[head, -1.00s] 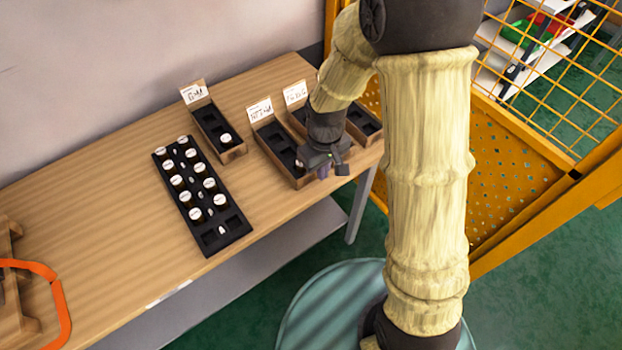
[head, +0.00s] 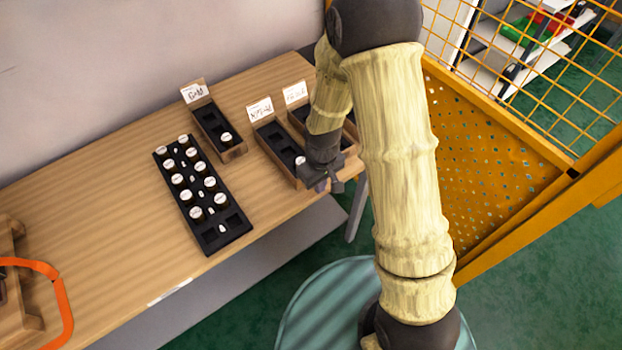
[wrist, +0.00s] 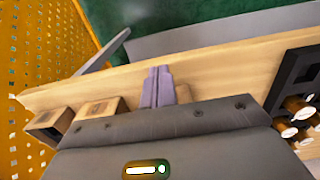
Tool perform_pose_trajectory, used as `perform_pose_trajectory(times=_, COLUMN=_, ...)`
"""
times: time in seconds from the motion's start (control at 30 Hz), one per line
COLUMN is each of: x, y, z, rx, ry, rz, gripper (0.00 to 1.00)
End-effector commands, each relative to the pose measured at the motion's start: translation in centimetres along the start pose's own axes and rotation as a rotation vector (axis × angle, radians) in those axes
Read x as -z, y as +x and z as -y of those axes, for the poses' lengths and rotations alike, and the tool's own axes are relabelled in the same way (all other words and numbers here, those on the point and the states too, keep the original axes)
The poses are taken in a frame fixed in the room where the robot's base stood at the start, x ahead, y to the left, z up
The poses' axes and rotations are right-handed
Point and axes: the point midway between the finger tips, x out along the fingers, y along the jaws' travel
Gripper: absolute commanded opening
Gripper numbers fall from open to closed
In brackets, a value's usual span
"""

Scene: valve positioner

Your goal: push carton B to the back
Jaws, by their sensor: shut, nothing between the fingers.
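I see three narrow wooden cartons with black inserts and white label cards at the right part of the bench. They are the left carton (head: 234,153), the middle carton (head: 270,149) and the right carton (head: 294,121). No letter B is readable, so I cannot tell which is carton B. A white-capped bottle stands in the front of the left carton, and another shows in the middle one. My gripper (head: 322,183) is shut and empty, at the front end of the middle carton; contact is unclear. Its fingertips (wrist: 158,88) point toward the bench's front edge in the wrist view. My arm hides much of the right carton.
A black rack (head: 207,207) with several white-capped bottles lies left of the cartons. A wooden stand (head: 18,320) with an orange band is at the far left. A yellow mesh fence (head: 490,170) stands right of the bench. Bare bench top lies between rack and stand.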

Motion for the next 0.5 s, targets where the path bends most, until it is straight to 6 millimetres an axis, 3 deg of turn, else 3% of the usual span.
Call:
perform_pose_trajectory(times=0.23, x=-0.1, y=3.4, z=0.0, rx=0.001, ry=0.0, rz=0.004, gripper=0.0)
perform_pose_trajectory(times=0.5, x=3.5, y=3.1, z=0.0, rx=0.0, ry=-0.001, rz=-0.001, gripper=0.0)
